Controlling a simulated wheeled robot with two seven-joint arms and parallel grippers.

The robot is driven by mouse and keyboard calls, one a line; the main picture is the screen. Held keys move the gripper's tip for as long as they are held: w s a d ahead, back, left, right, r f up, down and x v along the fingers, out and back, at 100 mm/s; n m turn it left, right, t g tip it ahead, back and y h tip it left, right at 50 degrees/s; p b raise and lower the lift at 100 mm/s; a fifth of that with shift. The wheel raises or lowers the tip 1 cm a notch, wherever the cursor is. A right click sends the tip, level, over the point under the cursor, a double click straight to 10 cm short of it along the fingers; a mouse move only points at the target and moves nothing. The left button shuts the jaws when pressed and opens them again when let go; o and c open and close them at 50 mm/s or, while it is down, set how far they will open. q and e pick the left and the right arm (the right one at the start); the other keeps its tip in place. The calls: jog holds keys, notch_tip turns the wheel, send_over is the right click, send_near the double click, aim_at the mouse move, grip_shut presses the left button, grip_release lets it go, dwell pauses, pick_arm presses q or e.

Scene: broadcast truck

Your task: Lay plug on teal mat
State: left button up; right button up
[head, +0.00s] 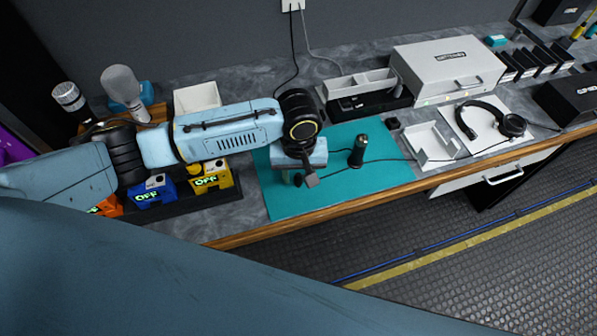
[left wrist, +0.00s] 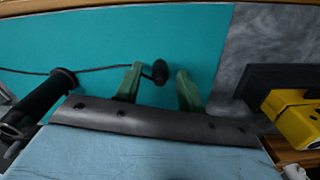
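The teal mat (head: 345,189) lies on the grey counter and fills much of the left wrist view (left wrist: 60,40). The plug looks like a small black rounded piece (left wrist: 160,72) at the end of a thin dark cable. It appears over the mat, between the tips of my left gripper (left wrist: 158,85); I cannot tell its exact height. In the head view, my left gripper (head: 298,178) is low over the mat's left part, its fingers partly hidden by the hand. Its green fingers are apart, with gaps beside the plug. My right gripper is out of view.
Blue (head: 152,190) and yellow (head: 211,177) "OFF" boxes stand left of the mat. A white tray (head: 432,143) and headphones (head: 490,120) are to the right. The mat's front right is clear.

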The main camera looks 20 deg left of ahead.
aim_at(298, 175)
pick_arm(q)
notch_tip(298, 175, up, 12)
jog(key=p, duration=0.1)
dwell(0.5)
